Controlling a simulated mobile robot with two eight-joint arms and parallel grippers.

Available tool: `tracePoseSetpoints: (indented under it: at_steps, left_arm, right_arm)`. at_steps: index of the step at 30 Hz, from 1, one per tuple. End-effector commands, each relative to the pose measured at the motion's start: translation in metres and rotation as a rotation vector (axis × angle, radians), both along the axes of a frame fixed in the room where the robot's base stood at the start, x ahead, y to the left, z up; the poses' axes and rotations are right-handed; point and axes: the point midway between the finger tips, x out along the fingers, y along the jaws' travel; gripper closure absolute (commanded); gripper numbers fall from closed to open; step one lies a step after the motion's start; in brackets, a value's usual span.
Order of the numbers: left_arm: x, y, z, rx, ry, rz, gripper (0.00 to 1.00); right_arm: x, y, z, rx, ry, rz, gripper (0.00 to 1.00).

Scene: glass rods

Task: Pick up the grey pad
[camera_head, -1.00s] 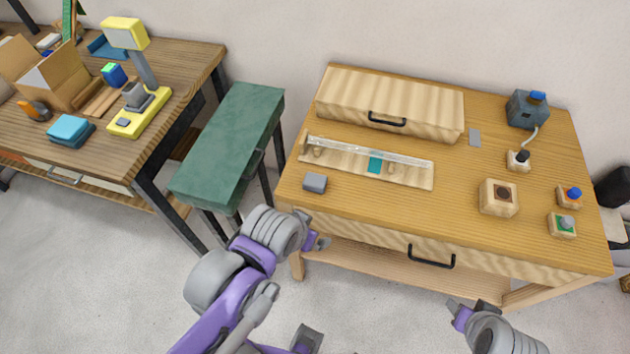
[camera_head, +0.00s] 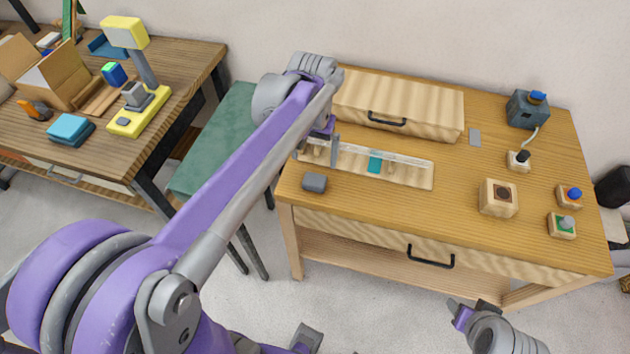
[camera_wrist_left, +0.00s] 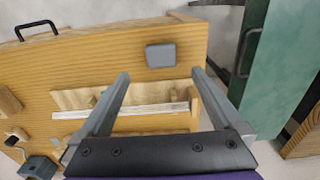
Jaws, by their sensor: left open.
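The grey pad (camera_head: 315,182) is a small rounded block lying on the front left corner of the wooden table. It also shows in the left wrist view (camera_wrist_left: 160,55), just beyond the fingertips and between their lines. My left gripper (camera_head: 318,150) is over the table's left side, behind the pad and above the left end of the rod holder. Its two fingers (camera_wrist_left: 160,73) are spread with nothing held between them. My right gripper (camera_head: 470,308) is low at the table's front right, away from the pad; its jaw opening is unclear.
A glass rod lies along the wooden holder (camera_head: 410,174) with a teal patch, close to my left gripper. A drawer box (camera_head: 430,105) stands behind it. Button blocks and a wooden socket block (camera_head: 498,198) are on the right. A green bench (camera_head: 205,160) stands left of the table.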

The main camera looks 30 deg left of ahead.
Motion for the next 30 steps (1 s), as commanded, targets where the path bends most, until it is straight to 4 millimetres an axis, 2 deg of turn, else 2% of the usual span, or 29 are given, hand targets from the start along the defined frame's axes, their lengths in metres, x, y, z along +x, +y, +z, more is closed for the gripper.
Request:
tracePoseSetpoints:
  at_steps: [4, 12, 17, 25, 30]
  left_arm:
    - [0.006, 0.004, -0.007, -0.004, 0.021, 0.011, 0.00]
    - [0.006, 0.004, -0.048, -0.003, 0.019, 0.010, 0.00]
    - [0.007, 0.004, -0.059, -0.003, 0.019, 0.009, 0.00]
    - [0.012, 0.004, -0.097, -0.003, 0.018, 0.009, 0.00]
    - [0.011, 0.004, -0.108, -0.003, 0.018, 0.009, 0.00]
  right_arm:
    - [0.000, 0.000, -0.001, 0.000, 0.001, 0.000, 0.50]
    - [-0.002, 0.000, -0.005, 0.000, 0.003, 0.000, 0.50]
    - [-0.002, 0.000, -0.006, 0.000, 0.003, 0.000, 0.50]
    - [-0.002, 0.000, -0.006, 0.000, 0.004, 0.000, 0.50]
    - [-0.002, 0.000, -0.007, 0.000, 0.004, 0.000, 0.50]
